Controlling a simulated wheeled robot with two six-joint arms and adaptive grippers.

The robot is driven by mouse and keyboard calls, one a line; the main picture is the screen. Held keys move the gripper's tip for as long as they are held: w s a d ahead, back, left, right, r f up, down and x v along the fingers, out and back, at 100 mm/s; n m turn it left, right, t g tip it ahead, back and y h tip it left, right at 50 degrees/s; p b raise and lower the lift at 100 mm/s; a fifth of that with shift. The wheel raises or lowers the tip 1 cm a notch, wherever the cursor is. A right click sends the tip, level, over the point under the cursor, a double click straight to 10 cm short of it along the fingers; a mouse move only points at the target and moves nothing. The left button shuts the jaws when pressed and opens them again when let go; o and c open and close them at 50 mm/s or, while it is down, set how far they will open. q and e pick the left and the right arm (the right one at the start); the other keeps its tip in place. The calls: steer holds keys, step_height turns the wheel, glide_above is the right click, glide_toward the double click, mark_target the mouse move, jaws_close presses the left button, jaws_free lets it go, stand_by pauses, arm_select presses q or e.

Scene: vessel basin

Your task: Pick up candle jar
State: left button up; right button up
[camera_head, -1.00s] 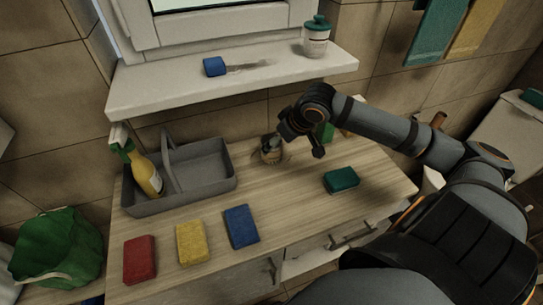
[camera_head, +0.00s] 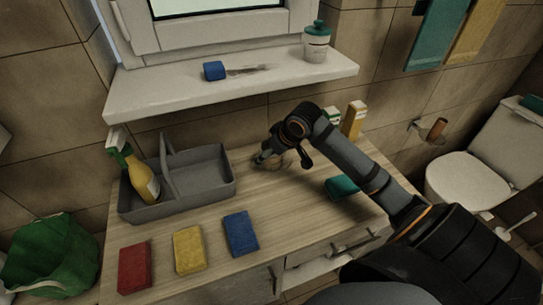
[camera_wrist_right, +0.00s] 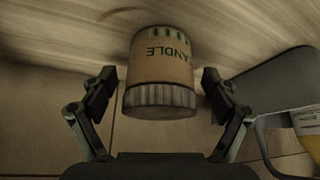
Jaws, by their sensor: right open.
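The candle jar (camera_wrist_right: 160,58) has a brown label reading "CANDLE" and a grey ribbed lid. It shows upside down in the wrist view. My right gripper (camera_wrist_right: 158,84) is open, with one finger on each side of the jar near the lid and a visible gap on both sides. In the head view the right gripper (camera_head: 281,158) is low over the back of the wooden counter (camera_head: 285,205), and it partly hides the jar (camera_head: 284,166). My left gripper is not in view.
A grey caddy (camera_head: 205,180) and a yellow spray bottle (camera_head: 143,180) stand left of the jar. Red (camera_head: 135,268), yellow (camera_head: 189,249) and blue (camera_head: 241,233) sponges lie in front. A teal sponge (camera_head: 340,186) and a yellow carton (camera_head: 353,119) are near my right arm.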

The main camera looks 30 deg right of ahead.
steer(key=c, duration=1.4)
steer(key=shift+o, duration=0.2)
steer(key=shift+r, duration=0.1)
steer(key=shift+r, duration=0.2)
step_height(320, 180, up, 2)
steer(key=shift+r, duration=0.2)
steer(key=s+a+r+p, duration=0.3)
steer(key=s+r+p, duration=0.7)
steer(key=p, duration=1.2)
steer(key=s, duration=0.3)
steer(key=shift+s+a, duration=0.25)
steer(key=shift+s, duration=0.05)
